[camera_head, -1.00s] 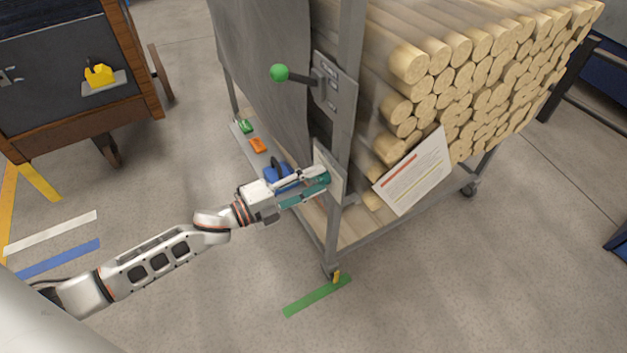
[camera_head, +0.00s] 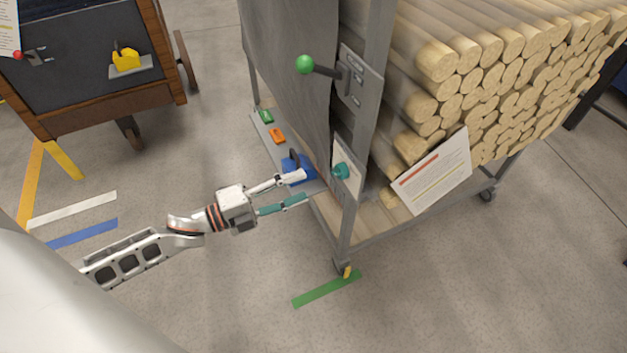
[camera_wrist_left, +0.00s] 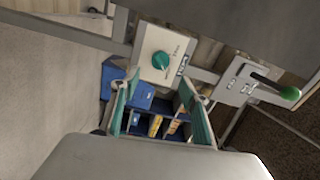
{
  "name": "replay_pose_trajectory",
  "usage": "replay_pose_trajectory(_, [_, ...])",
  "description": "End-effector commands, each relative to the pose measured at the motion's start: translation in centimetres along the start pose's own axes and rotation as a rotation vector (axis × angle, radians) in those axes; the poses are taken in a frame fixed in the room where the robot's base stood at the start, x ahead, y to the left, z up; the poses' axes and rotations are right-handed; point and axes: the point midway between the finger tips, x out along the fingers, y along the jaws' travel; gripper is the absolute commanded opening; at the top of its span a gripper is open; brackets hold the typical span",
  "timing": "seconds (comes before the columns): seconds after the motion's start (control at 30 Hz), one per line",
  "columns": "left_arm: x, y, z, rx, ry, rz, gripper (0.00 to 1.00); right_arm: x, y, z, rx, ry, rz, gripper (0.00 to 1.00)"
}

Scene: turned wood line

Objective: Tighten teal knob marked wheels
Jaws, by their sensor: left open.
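The teal knob (camera_head: 341,171) sits on a pale plate (camera_head: 346,182) fixed to the front post of the grey cart. In the left wrist view the teal knob (camera_wrist_left: 160,61) shows face-on, with small print on the plate around it, too small to read. My left gripper (camera_head: 302,187) is open and empty, a short way left of the knob and apart from it. In the left wrist view its two teal-padded fingers (camera_wrist_left: 161,92) are spread, and the knob lies beyond them, between their directions. My right gripper is not in view.
The cart carries stacked wooden rods (camera_head: 480,75) and a paper sheet (camera_head: 432,172). A green-tipped lever (camera_head: 305,64) sticks out above the knob. A blue item (camera_head: 297,168) is on the low shelf behind my fingers. The floor in front is clear.

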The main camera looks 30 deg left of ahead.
Motion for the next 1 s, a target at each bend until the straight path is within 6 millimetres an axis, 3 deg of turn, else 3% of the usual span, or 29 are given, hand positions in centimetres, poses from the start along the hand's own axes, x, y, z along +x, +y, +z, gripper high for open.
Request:
replay_pose_trajectory(0.27, [-2.4, 0.0, 0.0, 0.000, 0.000, 0.000, 0.45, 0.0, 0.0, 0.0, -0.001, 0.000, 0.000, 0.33])
replay_pose_trajectory(0.83, [-2.4, -0.1, 0.0, 0.000, 0.000, -0.001, 0.45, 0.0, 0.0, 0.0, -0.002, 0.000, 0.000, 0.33])
replay_pose_trajectory(0.93, [-2.1, -1.6, 0.1, 0.013, 0.002, -0.018, 0.45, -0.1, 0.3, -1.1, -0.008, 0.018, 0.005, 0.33])
replay_pose_trajectory(1.0, [-1.5, -4.5, 0.3, 0.037, 0.005, -0.048, 0.45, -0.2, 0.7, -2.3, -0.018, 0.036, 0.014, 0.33])
